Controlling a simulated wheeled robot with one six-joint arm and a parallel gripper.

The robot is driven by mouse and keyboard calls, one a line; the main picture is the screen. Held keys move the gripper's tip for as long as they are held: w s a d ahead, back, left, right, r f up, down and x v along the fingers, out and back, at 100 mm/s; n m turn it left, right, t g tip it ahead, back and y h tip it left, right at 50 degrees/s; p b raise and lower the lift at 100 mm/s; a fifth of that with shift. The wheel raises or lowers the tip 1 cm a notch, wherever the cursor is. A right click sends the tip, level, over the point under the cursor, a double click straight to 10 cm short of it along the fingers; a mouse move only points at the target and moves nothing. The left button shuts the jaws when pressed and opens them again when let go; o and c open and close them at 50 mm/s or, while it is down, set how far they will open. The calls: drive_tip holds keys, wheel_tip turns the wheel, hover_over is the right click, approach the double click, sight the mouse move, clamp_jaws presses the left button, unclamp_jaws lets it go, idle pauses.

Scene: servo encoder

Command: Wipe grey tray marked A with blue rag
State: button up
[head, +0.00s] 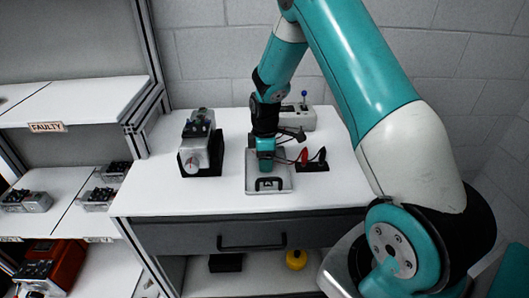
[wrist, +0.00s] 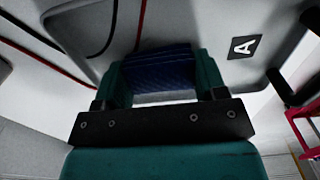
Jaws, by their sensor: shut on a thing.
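The grey tray (head: 283,184) lies on the white worktop, with a black handle (head: 270,184) at its front. In the wrist view the tray (wrist: 215,20) fills the upper part and carries a label with the letter A (wrist: 243,47). My gripper (head: 265,158) is over the back part of the tray, pointing down. In the wrist view my gripper (wrist: 158,78) is shut on the folded dark blue rag (wrist: 158,68). The rag is close against the tray surface; I cannot tell whether it touches. In the head view the rag is hidden by the gripper.
A grey device on a black base (head: 200,150) stands left of the tray. Red and black clips (head: 313,160) are close on the right. A grey box with a blue knob (head: 298,115) is behind. A shelf labelled FAULTY (head: 47,127) is at left. Cables cross near the tray.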

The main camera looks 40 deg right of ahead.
sight(266, 174)
drive_tip(key=shift+s+a+r, duration=0.1)
drive_tip(key=shift+s+a, duration=0.55)
drive_tip(key=shift+s, duration=0.3)
drive_tip(key=shift+s+a, duration=0.65)
drive_tip(key=shift+s, duration=0.3)
drive_tip(key=shift+r+p, duration=0.15)
drive_tip(key=shift+p, duration=0.15)
wheel_tip(266, 174, up, 6)
drive_tip(key=p, duration=0.4)
drive_tip(key=shift+p, duration=0.4)
wheel_tip(266, 174, up, 3)
drive_tip(key=shift+f+p, duration=0.15)
drive_tip(key=shift+p, duration=1.05)
